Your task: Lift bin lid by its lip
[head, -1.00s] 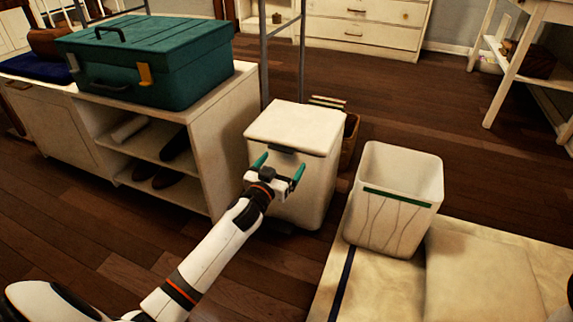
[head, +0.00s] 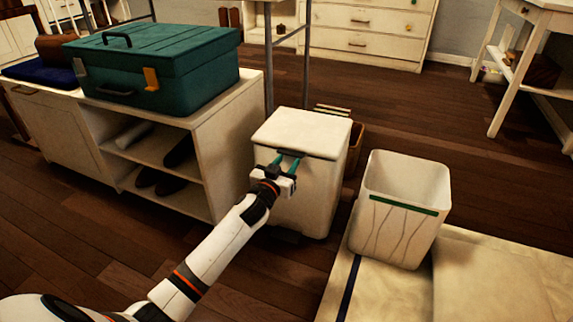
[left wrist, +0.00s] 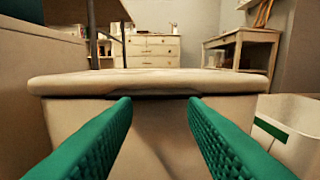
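The white bin (head: 305,195) stands on the floor beside the shelf unit, with its lid (head: 303,132) down. The lid's front edge and dark lip (head: 320,156) face my left gripper (head: 288,160). In the left wrist view the lid edge (left wrist: 150,82) runs across, with the lip (left wrist: 155,94) just beneath it. The green fingers of my left gripper (left wrist: 160,103) point at the lip, with a gap between their tips and nothing clearly held. Whether the tips touch the lip I cannot tell. My right gripper is not in view.
A shelf unit (head: 235,115) holding a teal case (head: 155,65) and shoes is close on the left. A brown box (head: 355,145) is behind the bin. Dark floor lies open beyond.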

